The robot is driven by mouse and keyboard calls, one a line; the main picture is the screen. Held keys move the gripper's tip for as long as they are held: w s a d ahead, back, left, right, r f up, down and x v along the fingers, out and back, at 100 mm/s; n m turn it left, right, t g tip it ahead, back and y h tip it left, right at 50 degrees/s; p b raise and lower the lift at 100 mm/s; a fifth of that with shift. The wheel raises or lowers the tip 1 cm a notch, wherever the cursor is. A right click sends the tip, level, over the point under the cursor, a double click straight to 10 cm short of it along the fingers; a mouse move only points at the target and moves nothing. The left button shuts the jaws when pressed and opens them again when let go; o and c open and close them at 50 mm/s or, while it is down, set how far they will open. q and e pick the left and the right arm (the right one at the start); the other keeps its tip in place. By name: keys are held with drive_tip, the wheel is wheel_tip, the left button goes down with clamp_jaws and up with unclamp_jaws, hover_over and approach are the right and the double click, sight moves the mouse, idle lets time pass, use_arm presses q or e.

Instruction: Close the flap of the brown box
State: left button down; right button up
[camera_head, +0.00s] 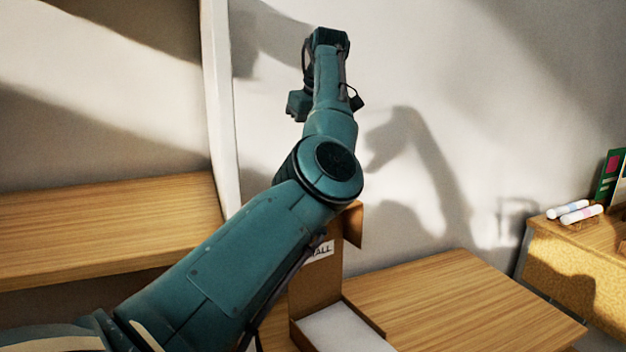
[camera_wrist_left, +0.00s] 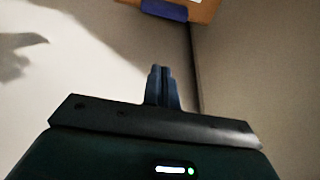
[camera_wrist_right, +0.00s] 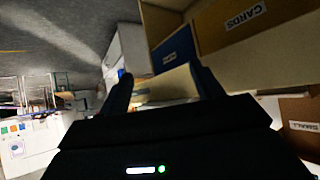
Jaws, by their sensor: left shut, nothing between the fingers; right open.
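The brown box (camera_head: 318,285) stands on the wooden table behind my left arm, which hides part of it. Its upright brown panel carries a white label ending in "ALL", and a brown flap (camera_head: 353,225) sticks out at its top right. A white surface shows inside low brown edges at its front. My left arm reaches up past the box, its far end high against the wall. My left gripper (camera_wrist_left: 162,85) is shut and empty in the left wrist view. My right gripper (camera_wrist_right: 163,82) is open and empty. A brown surface labelled "SMALL" (camera_wrist_right: 302,125) lies to its right.
Bare wooden tabletop (camera_head: 450,300) lies right of the box. Another wooden surface (camera_head: 100,225) is at left beside a white post (camera_head: 218,110). White rolls (camera_head: 575,212) lie on the right-hand table. The right wrist view shows a "CARDS" box (camera_wrist_right: 215,30) and a blue panel (camera_wrist_right: 175,50).

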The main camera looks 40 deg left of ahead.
use_arm(q)
drive_tip(key=shift+s+d+f, duration=0.1)
drive_tip(key=shift+d+f, duration=0.1)
drive_tip(key=shift+f, duration=1.25)
drive_tip(key=shift+s+d+f, duration=0.1)
drive_tip(key=shift+d+f, duration=0.05)
drive_tip(key=shift+f, duration=1.35)
drive_tip(key=shift+d+f, duration=0.2)
drive_tip(key=shift+f, duration=1.25)
